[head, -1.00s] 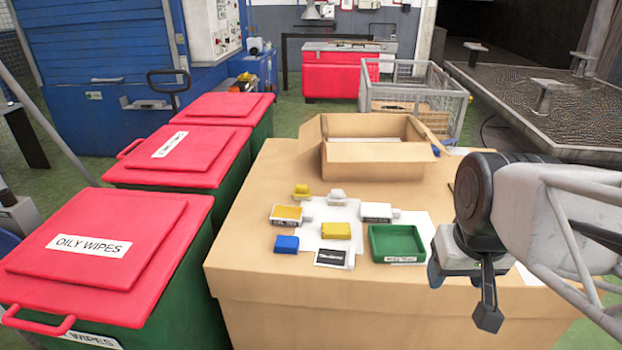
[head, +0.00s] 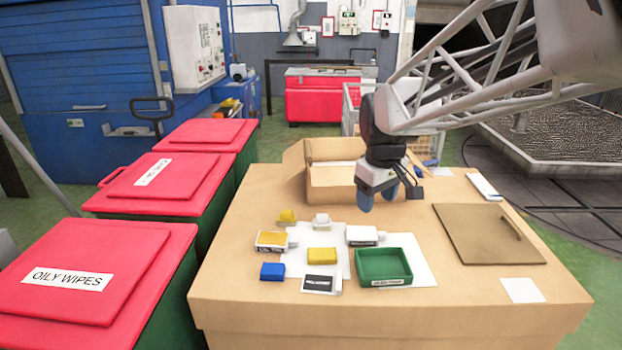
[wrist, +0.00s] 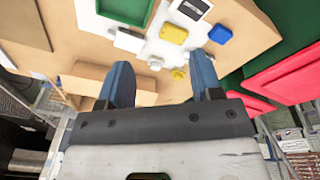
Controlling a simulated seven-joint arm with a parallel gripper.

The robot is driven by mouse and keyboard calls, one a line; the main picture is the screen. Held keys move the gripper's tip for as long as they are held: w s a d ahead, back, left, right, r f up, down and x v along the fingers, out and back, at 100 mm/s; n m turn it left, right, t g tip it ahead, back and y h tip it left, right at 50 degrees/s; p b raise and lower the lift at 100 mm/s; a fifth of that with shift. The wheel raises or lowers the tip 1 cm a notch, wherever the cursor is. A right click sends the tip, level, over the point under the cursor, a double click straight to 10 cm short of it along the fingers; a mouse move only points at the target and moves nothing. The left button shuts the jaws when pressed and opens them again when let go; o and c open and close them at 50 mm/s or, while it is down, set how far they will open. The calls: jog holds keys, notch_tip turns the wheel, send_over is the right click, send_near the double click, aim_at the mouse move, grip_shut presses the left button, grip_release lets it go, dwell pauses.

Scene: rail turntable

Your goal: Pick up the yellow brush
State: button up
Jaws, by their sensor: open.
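A small yellow brush (head: 287,215) stands at the back left of the group of items on the cardboard-coloured table. In the wrist view the yellow brush (wrist: 179,73) shows between the fingers, nearer the right one. My gripper (head: 378,196) is open and empty, with blue fingers. It is above the table in front of the open box, to the right of the brush and apart from it. The wrist view shows both fingertips (wrist: 161,66) spread. A similar white brush (head: 321,220) stands just right of the yellow one.
Near the brush are a yellow-labelled bottle (head: 272,241), yellow block (head: 322,254), blue block (head: 272,271), white bottle (head: 362,235), black-labelled card (head: 320,283) and green tray (head: 384,283). An open carton (head: 330,188) stands behind; a brown board (head: 488,234) lies right. Red-lidded bins (head: 95,275) stand left.

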jog(key=w+a+f+n, duration=0.3)
jog(key=w+a, duration=0.2)
jog(key=w, duration=0.4)
jog(key=w+a+f+n, duration=0.25)
jog(key=w+a, duration=0.25)
jog(key=w, duration=0.4)
jog(key=n+g, duration=0.2)
jog(key=n, duration=0.3)
send_over(287, 211)
jog(key=f, duration=0.9)
jog(key=s+f, duration=0.1)
jog(key=f, duration=0.3)
jog(key=shift+d+f, duration=0.3)
jog(key=shift+f, duration=0.1)
jog(key=shift+w+a+f+n, duration=0.25)
jog(key=shift+w+a+f, duration=0.1)
jog(key=shift+f, duration=0.05)
jog(key=shift+f, duration=1.25)
jog(key=shift+w+f, duration=0.2)
jog(key=shift+f, duration=2.45)
